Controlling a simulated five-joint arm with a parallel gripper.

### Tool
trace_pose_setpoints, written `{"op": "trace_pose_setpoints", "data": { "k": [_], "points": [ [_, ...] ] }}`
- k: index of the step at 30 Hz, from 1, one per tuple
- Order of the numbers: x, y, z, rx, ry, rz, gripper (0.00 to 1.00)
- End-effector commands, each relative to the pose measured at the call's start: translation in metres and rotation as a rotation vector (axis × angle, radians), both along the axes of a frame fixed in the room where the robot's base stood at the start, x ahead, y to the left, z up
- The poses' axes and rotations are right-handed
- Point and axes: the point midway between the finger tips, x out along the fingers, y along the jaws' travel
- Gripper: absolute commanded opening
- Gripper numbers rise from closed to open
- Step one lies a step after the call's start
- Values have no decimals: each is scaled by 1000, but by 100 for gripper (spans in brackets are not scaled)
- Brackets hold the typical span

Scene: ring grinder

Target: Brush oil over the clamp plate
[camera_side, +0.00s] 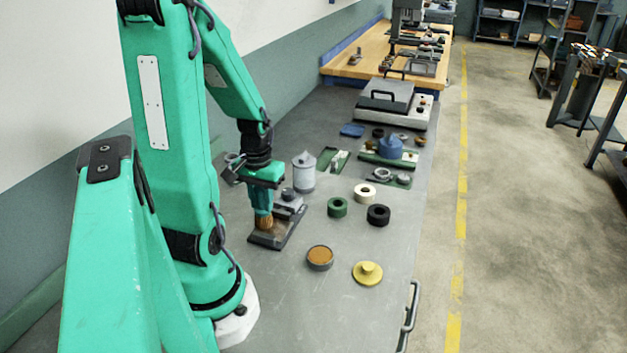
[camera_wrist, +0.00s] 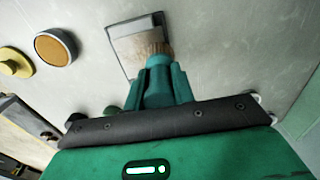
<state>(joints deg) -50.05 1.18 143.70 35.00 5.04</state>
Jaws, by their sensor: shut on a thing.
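My gripper (camera_side: 262,205) is shut on a brush, pointing down. The brush's tan bristles (camera_side: 265,222) are over the front part of the clamp plate (camera_side: 286,238), a dark flat base with a grey block at its rear. I cannot tell for certain whether the bristles touch it. In the wrist view my gripper (camera_wrist: 159,68) holds the brush with its bristles (camera_wrist: 154,48) over the pale face of the plate (camera_wrist: 128,28). A round grey dish of orange-brown oil (camera_side: 320,254) stands open to the right; it also shows in the wrist view (camera_wrist: 53,47).
A yellow knobbed lid (camera_side: 367,273) lies right of the dish. Green (camera_side: 337,208), black (camera_side: 378,215) and cream (camera_side: 365,193) rings stand behind it. A grey canister (camera_side: 303,172) stands behind the plate. The bench front (camera_side: 290,310) is clear.

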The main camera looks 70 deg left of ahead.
Motion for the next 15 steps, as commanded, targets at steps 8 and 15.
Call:
{"op": "trace_pose_setpoints", "data": {
  "k": [8,15],
  "points": [
    [-8,9,22,5,-4,-1,2],
    [-8,8,42,3,-1,-1,2]
  ]
}}
